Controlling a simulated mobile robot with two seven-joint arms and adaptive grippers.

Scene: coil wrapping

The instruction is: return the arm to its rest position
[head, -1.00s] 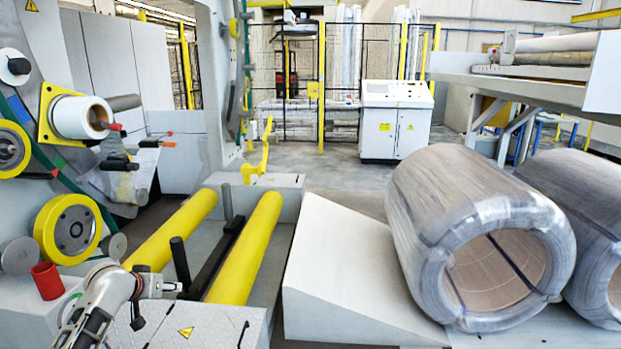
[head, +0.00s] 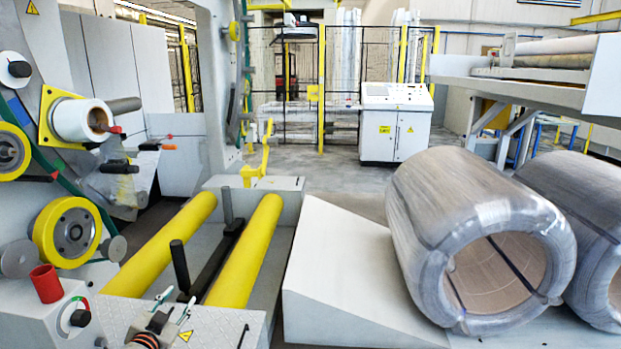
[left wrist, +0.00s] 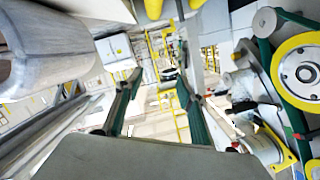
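My left gripper (head: 176,298) is low in the head view, in front of the yellow rollers, with its fingers pointing up. It also shows in the left wrist view (left wrist: 155,88), where its two dark green fingers stand well apart with nothing between them. My left arm comes up from the bottom edge, and most of it is out of view. My right gripper is in neither view. A large grey wrapped coil (head: 425,205) rests on its side on the pale ramp at the right, well apart from my left gripper.
Two yellow rollers (head: 165,243) lie just beyond the gripper. A grey box with a dial (head: 62,312) and a red cup (head: 47,284) stand at the left. The wrapping machine's yellow wheel (head: 67,231) is above them. A white cabinet (head: 395,122) stands far back beyond open floor.

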